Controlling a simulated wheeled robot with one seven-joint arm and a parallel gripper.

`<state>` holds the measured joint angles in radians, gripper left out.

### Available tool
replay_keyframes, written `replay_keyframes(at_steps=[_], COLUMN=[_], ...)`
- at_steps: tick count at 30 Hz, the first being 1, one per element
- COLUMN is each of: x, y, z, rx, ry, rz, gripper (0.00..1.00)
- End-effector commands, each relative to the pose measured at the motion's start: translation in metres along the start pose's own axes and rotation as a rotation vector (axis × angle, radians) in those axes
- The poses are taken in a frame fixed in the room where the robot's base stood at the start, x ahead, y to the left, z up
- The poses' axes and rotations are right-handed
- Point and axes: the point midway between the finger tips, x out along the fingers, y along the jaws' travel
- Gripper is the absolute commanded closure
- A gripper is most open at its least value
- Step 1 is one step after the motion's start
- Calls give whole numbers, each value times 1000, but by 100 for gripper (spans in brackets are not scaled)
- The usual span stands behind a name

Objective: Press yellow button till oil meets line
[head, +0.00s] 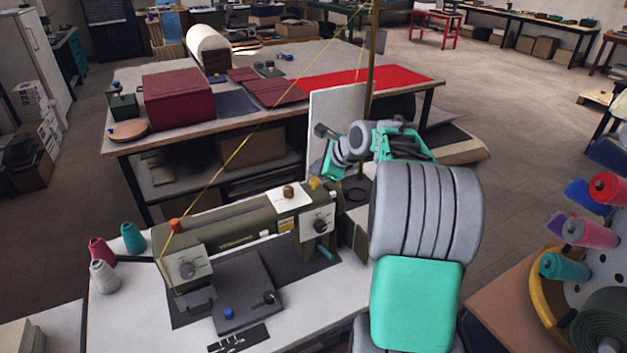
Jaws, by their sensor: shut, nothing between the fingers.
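An olive-green sewing machine (235,222) stands on a pale table. A small yellow piece (314,183), which looks like the yellow button, sits on top of its right end. A brass knob (289,192) on a white plate is just left of it. My gripper (326,175) is shut and empty, pointing down close above and right of the yellow piece. I cannot tell whether they touch. I cannot make out an oil level or a line on the machine.
Thread spools (103,275) stand left of the machine. A yellow thread runs from the machine up to a tall pole (373,70) behind my arm. A white upright panel (335,112) stands behind my gripper. A workbench (240,125) with dark red covers lies beyond.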

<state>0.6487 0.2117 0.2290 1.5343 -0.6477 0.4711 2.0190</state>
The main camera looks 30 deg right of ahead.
Motion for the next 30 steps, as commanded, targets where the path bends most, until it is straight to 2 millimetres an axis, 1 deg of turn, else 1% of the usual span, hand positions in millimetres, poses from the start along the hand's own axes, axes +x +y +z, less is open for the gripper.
replay_keyframes(at_steps=[11,19,30], x=[0,6,6], y=[0,4,5], z=[0,-4,-5], rx=[0,0,0], ry=[0,0,0], rz=[0,1,0], gripper=[100,100,100])
